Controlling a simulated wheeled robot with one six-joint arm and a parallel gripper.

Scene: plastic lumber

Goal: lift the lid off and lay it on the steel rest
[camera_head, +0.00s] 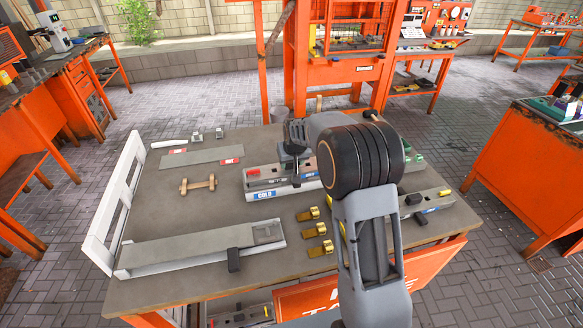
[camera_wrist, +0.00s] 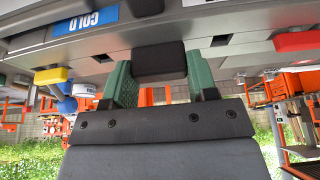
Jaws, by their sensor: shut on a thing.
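My gripper (camera_head: 290,160) reaches down over a long grey mould (camera_head: 285,192) with a blue "COLD" label, near the table's middle. In the wrist view, the green fingers of my gripper (camera_wrist: 160,80) are shut on a black block-shaped handle (camera_wrist: 160,62). The handle is on a grey lid (camera_wrist: 215,42), which also shows in the head view (camera_head: 297,173). I cannot tell whether the lid touches the mould or is clear of it. A flat grey plate (camera_head: 203,157) with red ends lies at the back left; I cannot tell whether it is the steel rest.
A long grey channel (camera_head: 185,250) with a black clamp (camera_head: 233,260) lies at the front left. Several brass pieces (camera_head: 315,231) lie near the middle. A wooden piece (camera_head: 198,184) lies left of the mould. A white rail (camera_head: 120,200) borders the table's left edge.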

